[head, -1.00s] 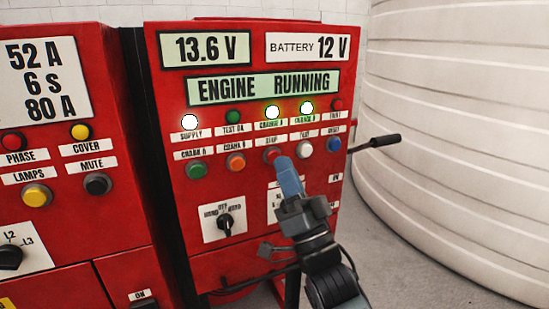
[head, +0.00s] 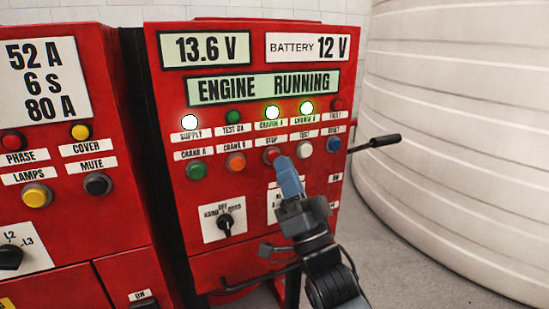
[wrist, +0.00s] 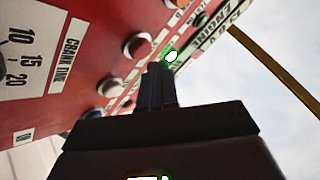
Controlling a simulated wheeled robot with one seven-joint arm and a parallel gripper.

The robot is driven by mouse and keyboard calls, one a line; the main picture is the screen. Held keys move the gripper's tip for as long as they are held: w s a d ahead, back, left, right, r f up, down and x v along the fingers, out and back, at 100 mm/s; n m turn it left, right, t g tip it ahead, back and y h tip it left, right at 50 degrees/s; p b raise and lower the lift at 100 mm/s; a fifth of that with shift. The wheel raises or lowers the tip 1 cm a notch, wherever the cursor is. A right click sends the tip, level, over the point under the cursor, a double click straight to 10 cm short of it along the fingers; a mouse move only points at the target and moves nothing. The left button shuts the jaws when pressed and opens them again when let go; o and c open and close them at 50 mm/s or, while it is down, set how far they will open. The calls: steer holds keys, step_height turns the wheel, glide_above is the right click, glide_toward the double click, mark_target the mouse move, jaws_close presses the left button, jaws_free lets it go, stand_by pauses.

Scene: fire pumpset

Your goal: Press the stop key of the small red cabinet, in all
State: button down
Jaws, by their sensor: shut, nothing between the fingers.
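The small red cabinet (head: 245,75) stands in the middle of the head view, its display reading ENGINE RUNNING. Its red stop key (head: 270,155), under the STOP label, is partly hidden behind my fingertips. My gripper (head: 280,163) is shut and empty, its tips pointing at the stop key. They overlap the key in the head view; I cannot tell whether they touch it.
A green key (head: 195,170), an orange key (head: 236,161), a white key (head: 305,149) and a blue key (head: 334,145) share the row. A black lever (head: 376,143) sticks out at right. A larger red cabinet (head: 75,215) stands left, a ribbed white tank (head: 460,120) right.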

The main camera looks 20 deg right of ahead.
steer(key=shift+w, duration=0.15)
stand_by(0.3)
steer(key=shift+w+b, duration=0.3)
steer(key=shift+b, duration=0.05)
steer(key=shift+w+b, duration=0.35)
steer(key=shift+w, duration=0.05)
stand_by(0.5)
stand_by(0.4)
steer(key=shift+s, duration=0.85)
steer(key=s+p, duration=0.2)
steer(key=s, duration=0.3)
stand_by(0.8)
